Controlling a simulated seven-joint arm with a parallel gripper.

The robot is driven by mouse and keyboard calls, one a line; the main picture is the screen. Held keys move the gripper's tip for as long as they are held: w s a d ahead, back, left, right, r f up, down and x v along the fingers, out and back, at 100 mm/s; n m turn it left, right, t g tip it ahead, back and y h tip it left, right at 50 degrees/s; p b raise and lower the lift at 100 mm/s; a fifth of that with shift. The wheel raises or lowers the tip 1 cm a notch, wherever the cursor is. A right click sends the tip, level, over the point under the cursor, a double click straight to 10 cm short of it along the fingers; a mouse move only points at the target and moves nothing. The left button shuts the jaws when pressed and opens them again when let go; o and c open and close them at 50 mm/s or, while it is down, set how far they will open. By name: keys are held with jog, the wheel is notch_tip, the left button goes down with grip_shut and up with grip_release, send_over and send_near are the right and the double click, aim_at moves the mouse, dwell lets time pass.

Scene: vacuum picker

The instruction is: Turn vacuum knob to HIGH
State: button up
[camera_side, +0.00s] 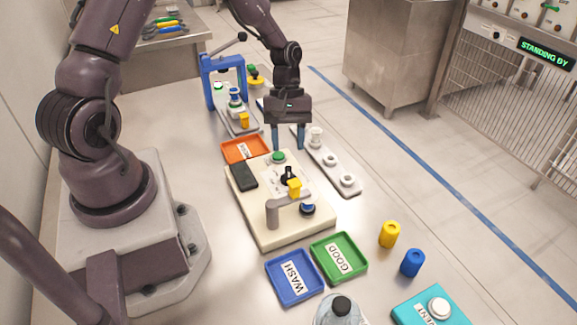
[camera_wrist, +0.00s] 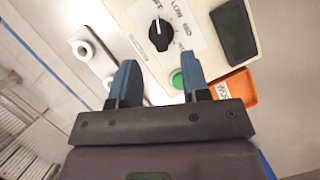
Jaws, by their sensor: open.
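The black vacuum knob (camera_wrist: 161,36) sits on a white dial plate on the cream unit (camera_side: 250,212). In the wrist view its white mark points toward the top of the picture, with LOW, MED and a partly readable HI label to its right. In the side view the knob (camera_side: 287,174) is small, behind a yellow piece (camera_side: 294,187). My gripper (camera_side: 287,146) is open and empty, its blue fingers pointing down above the far end of the unit. In the wrist view my gripper (camera_wrist: 160,65) has its fingertips apart from the knob, which shows beyond them.
A green button (camera_side: 278,156) is close to my fingers. A dark flat pad (camera_side: 243,176) lies on the unit; a grey post (camera_side: 272,214) stands at its near end. An orange tray (camera_side: 236,158) and a grey rack with white cups (camera_side: 330,160) flank the far end.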

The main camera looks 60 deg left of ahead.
aim_at(288, 171)
jog(key=x, duration=0.6)
jog(key=shift+f, duration=0.15)
jog(key=shift+c, duration=0.4)
grip_shut()
